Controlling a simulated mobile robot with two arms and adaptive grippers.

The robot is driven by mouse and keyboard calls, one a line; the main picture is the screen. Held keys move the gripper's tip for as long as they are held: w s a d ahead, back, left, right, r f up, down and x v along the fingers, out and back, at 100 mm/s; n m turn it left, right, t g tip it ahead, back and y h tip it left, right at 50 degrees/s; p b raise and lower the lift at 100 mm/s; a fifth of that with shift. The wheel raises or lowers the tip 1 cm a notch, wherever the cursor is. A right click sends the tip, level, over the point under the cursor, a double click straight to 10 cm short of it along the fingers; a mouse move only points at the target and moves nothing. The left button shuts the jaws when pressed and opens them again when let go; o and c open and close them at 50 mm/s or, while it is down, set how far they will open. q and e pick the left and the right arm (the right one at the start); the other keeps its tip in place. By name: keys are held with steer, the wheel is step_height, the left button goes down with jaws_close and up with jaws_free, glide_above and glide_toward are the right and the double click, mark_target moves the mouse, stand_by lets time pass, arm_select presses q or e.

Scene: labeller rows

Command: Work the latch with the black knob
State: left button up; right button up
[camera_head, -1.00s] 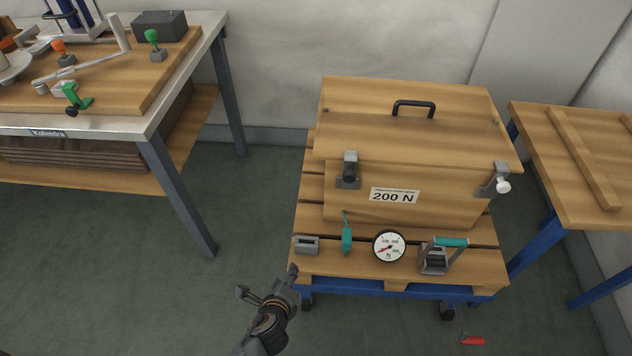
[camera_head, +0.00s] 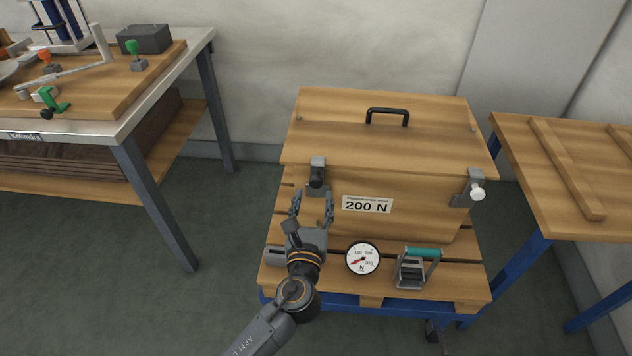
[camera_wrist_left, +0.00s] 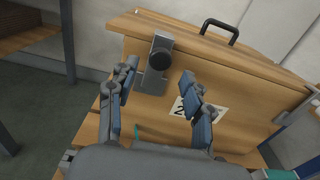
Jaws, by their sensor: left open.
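The latch with the black knob (camera_head: 317,177) is on the front left of a wooden box (camera_head: 410,215), just under the lid's edge. In the left wrist view the same black knob (camera_wrist_left: 160,61) faces me between and beyond the fingertips. My left gripper (camera_head: 312,204) is open and empty, just below and in front of this latch, apart from it. The left wrist view shows its two fingers (camera_wrist_left: 157,82) spread on either side of the latch's lower part. A second latch with a white knob (camera_head: 477,194) is at the box's front right. My right gripper is not in view.
The box has a lid with a black handle (camera_head: 387,112) and a 200 N label (camera_head: 367,205). A round dial gauge (camera_head: 362,258) and a teal-handled tool (camera_head: 416,267) stand on the pallet in front. Tables stand left (camera_head: 170,100) and right (camera_head: 575,210).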

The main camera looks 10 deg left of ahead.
mark_target(315, 185)
arm_select(q)
steer(key=w, duration=0.4)
steer(key=shift+w, duration=0.35)
steer(key=shift+w+b, duration=0.3)
steer(key=shift+w, duration=0.4)
steer(key=shift+c, duration=0.5)
steer(key=c, duration=0.7)
jaws_close()
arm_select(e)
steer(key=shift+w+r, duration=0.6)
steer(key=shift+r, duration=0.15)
